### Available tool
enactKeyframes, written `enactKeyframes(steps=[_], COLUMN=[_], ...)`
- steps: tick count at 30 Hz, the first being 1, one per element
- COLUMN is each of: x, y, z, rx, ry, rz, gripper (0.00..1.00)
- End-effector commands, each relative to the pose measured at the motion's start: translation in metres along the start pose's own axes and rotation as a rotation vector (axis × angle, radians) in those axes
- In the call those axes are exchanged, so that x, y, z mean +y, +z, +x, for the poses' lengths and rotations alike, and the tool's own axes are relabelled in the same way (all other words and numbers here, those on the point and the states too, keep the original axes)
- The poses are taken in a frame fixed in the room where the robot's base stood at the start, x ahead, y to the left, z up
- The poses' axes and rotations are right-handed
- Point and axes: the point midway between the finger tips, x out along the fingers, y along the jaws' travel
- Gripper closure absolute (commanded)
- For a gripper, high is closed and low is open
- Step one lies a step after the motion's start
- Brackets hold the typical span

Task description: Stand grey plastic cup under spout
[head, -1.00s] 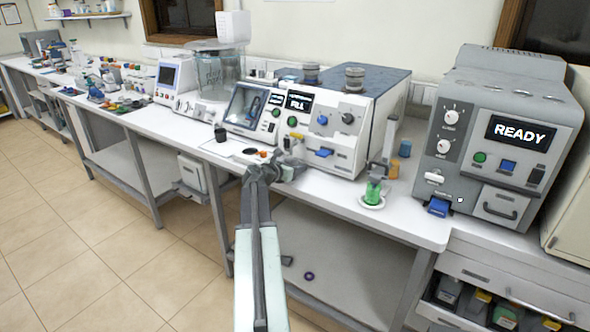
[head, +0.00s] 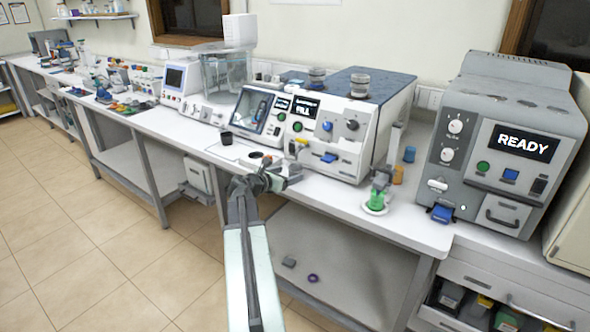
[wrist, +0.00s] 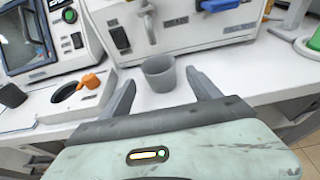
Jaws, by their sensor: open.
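A small grey cup (wrist: 159,73) stands upright on the white bench in the wrist view, in front of the white machine. My open gripper (wrist: 160,82) has one finger on each side of it, with visible gaps, so the cup is not gripped. A grey spout-like part (wrist: 148,24) hangs from the machine's front, above and slightly left of the cup in this view. In the head view my gripper (head: 280,178) is low at the bench's front edge, before the machine (head: 340,140); I cannot make out the cup clearly there.
A dark cup (head: 226,138) stands left of the machine and also shows in the wrist view (wrist: 12,96). An orange piece (wrist: 91,81) lies by a round dark opening. A green container (head: 376,201) sits on a white dish to the right. A grey READY machine (head: 505,150) stands farther right.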

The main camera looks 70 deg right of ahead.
Motion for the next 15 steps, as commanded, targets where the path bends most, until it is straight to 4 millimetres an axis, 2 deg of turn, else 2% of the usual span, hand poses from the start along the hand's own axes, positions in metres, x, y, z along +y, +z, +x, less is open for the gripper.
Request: enactKeyframes(steps=[1,6,15], x=[-0.001,0.000,0.000], y=[0.002,0.001,0.000], z=[-0.013,-0.029,-0.031], rx=[0.000,0.000,0.000], ry=[0.002,0.001,-0.001], rz=[-0.001,0.001,0.001], gripper=[0.28,0.28,0.28])
